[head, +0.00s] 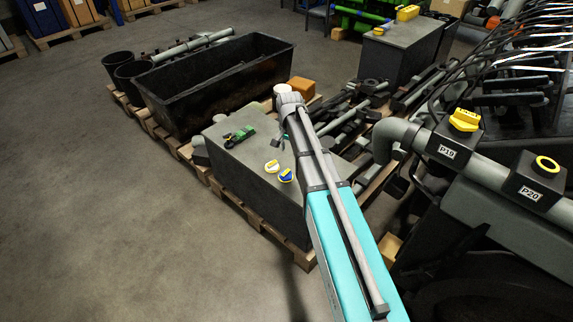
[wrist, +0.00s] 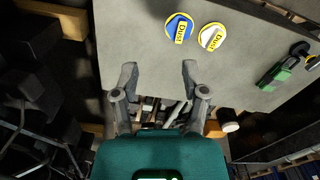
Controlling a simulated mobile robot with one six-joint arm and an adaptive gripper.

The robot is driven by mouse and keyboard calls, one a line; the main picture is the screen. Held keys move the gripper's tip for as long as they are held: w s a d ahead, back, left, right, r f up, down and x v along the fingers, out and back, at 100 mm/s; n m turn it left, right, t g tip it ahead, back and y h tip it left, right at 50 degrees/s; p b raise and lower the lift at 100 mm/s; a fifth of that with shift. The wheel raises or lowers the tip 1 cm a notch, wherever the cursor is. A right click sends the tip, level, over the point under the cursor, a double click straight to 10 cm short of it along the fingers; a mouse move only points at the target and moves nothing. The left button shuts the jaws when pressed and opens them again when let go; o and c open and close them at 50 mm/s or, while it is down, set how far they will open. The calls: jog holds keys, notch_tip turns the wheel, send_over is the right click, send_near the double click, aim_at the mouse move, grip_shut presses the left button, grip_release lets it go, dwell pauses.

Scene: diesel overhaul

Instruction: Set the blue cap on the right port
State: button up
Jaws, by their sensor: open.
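The blue cap (head: 286,175) has a yellow rim and a yellow grip tab, and lies on the grey box top left of my arm. It also shows at the upper middle of the wrist view (wrist: 175,24). A white cap (wrist: 208,39) of the same form lies beside it. My gripper (wrist: 158,68) is open and empty, with its fingers spread short of the caps. The right port, P20 (head: 547,164), shows a yellow ring around a dark centre on a black block. The left port, P19, carries a yellow cap (head: 464,120).
The grey box (head: 235,165) stands on a pallet and also bears a green and black tool (head: 239,136). A large black bin (head: 215,85) stands behind it. Pipes and engine parts crowd the right. The floor at left is clear.

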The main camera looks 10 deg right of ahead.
jog(key=m+b, duration=0.2)
jog(key=b, duration=0.5)
send_near(286, 173)
jog(key=shift+w+r, duration=0.25)
jog(key=shift+w, duration=0.05)
jog(key=shift+f, duration=0.1)
notch_tip(286, 173, down, 9)
jog(key=b, duration=0.9)
grip_shut()
jog(key=shift+s, duration=0.2)
